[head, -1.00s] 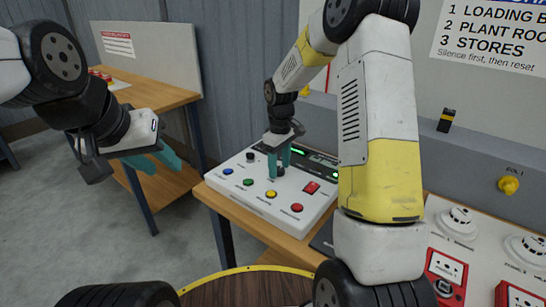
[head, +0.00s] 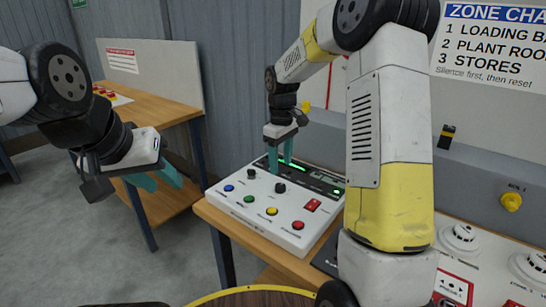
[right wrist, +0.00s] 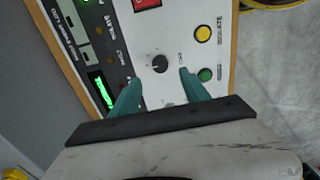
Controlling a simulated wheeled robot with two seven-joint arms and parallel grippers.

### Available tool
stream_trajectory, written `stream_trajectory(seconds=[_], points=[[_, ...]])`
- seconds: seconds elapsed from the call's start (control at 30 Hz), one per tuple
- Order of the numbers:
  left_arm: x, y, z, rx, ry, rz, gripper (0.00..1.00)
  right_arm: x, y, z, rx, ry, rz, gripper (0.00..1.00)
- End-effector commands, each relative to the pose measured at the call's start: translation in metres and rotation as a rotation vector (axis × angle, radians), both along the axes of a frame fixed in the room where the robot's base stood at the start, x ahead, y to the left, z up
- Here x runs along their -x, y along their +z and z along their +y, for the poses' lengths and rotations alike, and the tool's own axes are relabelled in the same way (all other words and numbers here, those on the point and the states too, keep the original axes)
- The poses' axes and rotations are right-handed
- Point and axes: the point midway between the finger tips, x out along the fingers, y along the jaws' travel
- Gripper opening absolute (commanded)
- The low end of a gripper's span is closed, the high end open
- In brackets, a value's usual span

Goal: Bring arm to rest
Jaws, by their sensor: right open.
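My right gripper (head: 281,160) is above the far part of the white control panel (head: 262,222), its teal fingers pointing down. In the right wrist view my right gripper (right wrist: 160,88) has its fingers apart with nothing between them. A black knob (right wrist: 160,63) lies just beyond the fingertips on the panel. In the head view that knob (head: 280,188) stands clear of the fingers. My left gripper (head: 160,181) hangs in the air at the left, away from any table, its teal fingers apart and empty.
The panel carries blue, green, yellow and red buttons (head: 298,225), a red switch (head: 312,205) and a lit green display. Smoke detectors (head: 458,237) and red call points (head: 452,288) are at the right. Another table (head: 160,103) stands at the back left.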

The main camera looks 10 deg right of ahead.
Motion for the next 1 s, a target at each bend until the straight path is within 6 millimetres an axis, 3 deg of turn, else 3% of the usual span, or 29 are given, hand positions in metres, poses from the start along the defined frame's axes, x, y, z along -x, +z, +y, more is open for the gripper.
stream_trajectory(seconds=[0.13,0.27,0.4,0.6,0.8,1.0], points=[[0.000,0.000,0.000,0.000,0.000,0.000,0.36,0.008,0.014,-0.002,-0.005,-0.026,-0.022,0.54],[0.000,0.000,0.000,0.000,0.000,0.000,0.36,0.031,0.045,-0.006,-0.022,-0.095,-0.077,0.54],[0.000,0.000,0.000,0.000,0.000,0.000,0.36,0.069,0.082,-0.013,-0.056,-0.203,-0.153,0.54],[0.000,0.000,0.000,0.000,0.000,0.000,0.36,0.128,0.118,-0.020,-0.128,-0.361,-0.252,0.54],[0.000,0.000,0.000,0.000,0.000,0.000,0.36,0.188,0.137,-0.024,-0.224,-0.516,-0.342,0.54],[0.000,0.000,0.000,0.000,0.000,0.000,0.36,0.236,0.138,-0.024,-0.325,-0.647,-0.411,0.54]])
